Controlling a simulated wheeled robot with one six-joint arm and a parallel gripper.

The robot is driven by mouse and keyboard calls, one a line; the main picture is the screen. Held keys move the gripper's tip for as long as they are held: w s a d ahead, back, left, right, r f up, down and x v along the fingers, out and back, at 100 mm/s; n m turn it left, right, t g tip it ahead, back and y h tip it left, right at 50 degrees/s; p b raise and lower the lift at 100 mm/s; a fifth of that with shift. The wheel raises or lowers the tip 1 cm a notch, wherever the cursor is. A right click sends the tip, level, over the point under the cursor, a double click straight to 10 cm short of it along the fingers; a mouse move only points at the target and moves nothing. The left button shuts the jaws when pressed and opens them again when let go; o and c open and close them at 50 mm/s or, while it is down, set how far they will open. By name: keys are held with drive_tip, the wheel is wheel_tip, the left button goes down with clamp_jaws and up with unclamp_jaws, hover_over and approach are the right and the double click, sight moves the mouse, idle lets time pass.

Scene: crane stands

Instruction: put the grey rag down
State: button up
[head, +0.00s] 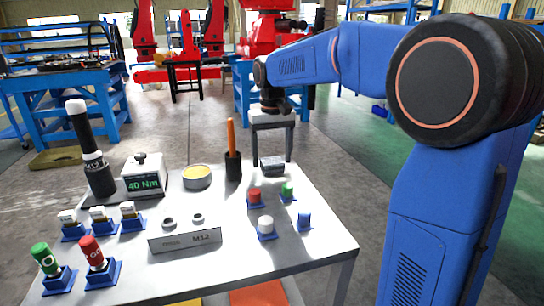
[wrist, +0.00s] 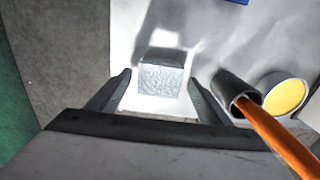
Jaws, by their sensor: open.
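The grey rag (wrist: 160,78) is a small, folded, block-like piece with a mottled surface. It lies on the white table near the back edge, and it also shows in the head view (head: 271,167). My gripper (wrist: 160,74) is open, with one finger on each side of the rag. Gaps show between the rag and both fingers in the wrist view. In the head view my gripper (head: 273,157) points down just above and around the rag. The rag's underside is hidden.
A dark cup (head: 233,167) with an orange stick stands left of the rag, close to my gripper. A yellow-topped round tin (head: 197,177) is beyond it. Several coloured pieces in blue holders (head: 266,228) stand nearer the front. The white table (head: 330,212) is bare at the right front.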

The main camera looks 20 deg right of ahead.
sight(272, 161)
drive_tip(key=shift+r, duration=0.1)
wheel_tip(272, 161, up, 12)
idle(0.5)
